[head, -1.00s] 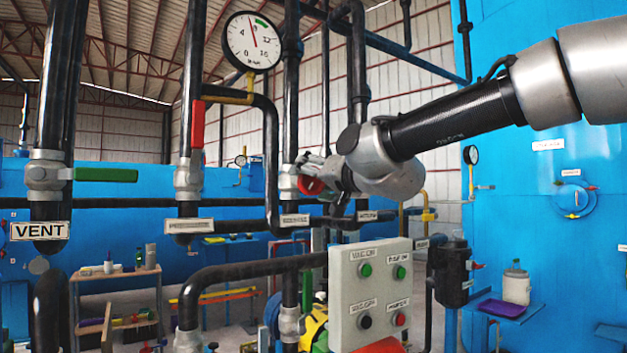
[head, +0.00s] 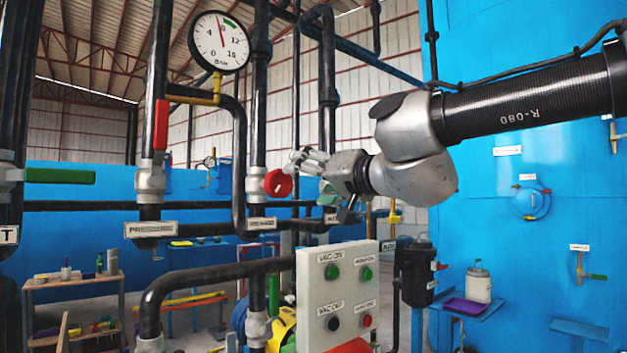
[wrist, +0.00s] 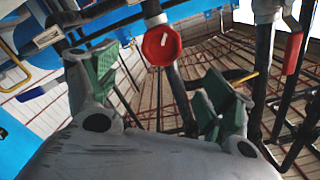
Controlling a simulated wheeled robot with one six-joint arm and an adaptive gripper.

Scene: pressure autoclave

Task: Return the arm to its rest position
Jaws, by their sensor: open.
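My gripper (head: 312,164) is at the middle of the head view, at the end of my arm that comes in from the right. Its fingers point left toward a red round valve knob (head: 278,183) on a vertical black pipe. In the wrist view my gripper (wrist: 160,95) has its two green-padded fingers spread wide, with nothing between the pads. The red knob (wrist: 161,46) shows beyond the fingertips there, apart from them. My arm is stretched out and bent at the elbow.
A pressure gauge (head: 220,42) and black pipes with a red lever (head: 161,125) and a green lever (head: 60,176) stand to the left. A grey button panel (head: 346,292) is below my gripper. A blue tank (head: 540,150) fills the right side behind my arm.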

